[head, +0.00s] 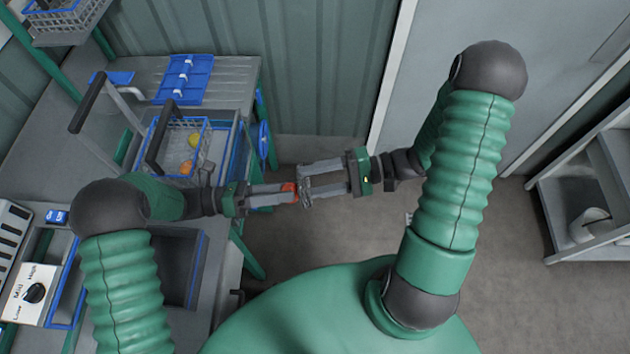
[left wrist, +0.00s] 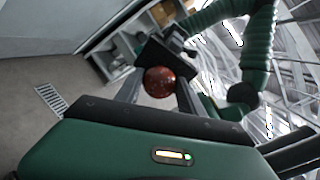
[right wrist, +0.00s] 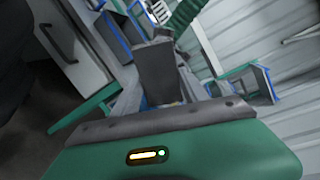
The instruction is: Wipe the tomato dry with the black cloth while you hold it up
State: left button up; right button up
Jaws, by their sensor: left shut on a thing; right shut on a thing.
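The red tomato (head: 289,187) is between the fingertips of my left gripper (head: 293,193), held up off the bench's right side. It also shows in the left wrist view (left wrist: 160,81), round and shiny. My right gripper (head: 304,186) is shut on the black cloth, which shows as a dark, flat-faced piece in the right wrist view (right wrist: 155,72). The cloth (left wrist: 180,58) is right behind the tomato in the left wrist view. The two grippers face each other tip to tip. I cannot tell whether cloth and tomato touch. In the right wrist view the cloth hides the tomato.
A blue-edged basket (head: 207,140) with a few yellow and orange fruits sits at a sink on the bench to the left. A blue rack (head: 184,78) lies behind it. A control box with a dial (head: 35,292) is at lower left. Shelving (head: 590,185) stands right. The floor between is clear.

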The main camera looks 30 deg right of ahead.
jog(key=shift+s+a+f, duration=0.3)
jog(key=shift+s+f, duration=0.25)
jog(key=shift+f, duration=0.05)
jog(key=shift+s+a+f, duration=0.25)
jog(key=shift+s+f, duration=0.25)
jog(key=shift+f, duration=0.1)
jog(key=shift+w+d+r, duration=0.25)
jog(key=shift+w+r, duration=0.3)
jog(key=shift+r, duration=0.05)
jog(key=shift+w+d+r, duration=0.2)
jog(key=shift+w+r, duration=0.3)
jog(key=shift+r, duration=0.1)
jog(key=shift+s+a+f, duration=0.25)
jog(key=shift+s+f, duration=0.3)
jog(key=shift+f, duration=0.05)
jog(key=shift+s+a+f, duration=0.25)
jog(key=shift+s+f, duration=0.25)
jog(key=shift+f, duration=0.1)
jog(key=shift+r, duration=0.1)
jog(key=shift+w+d+r, duration=0.25)
jog(key=shift+w+r, duration=0.3)
jog(key=shift+w+d+r, duration=0.2)
jog(key=shift+w+r, duration=0.35)
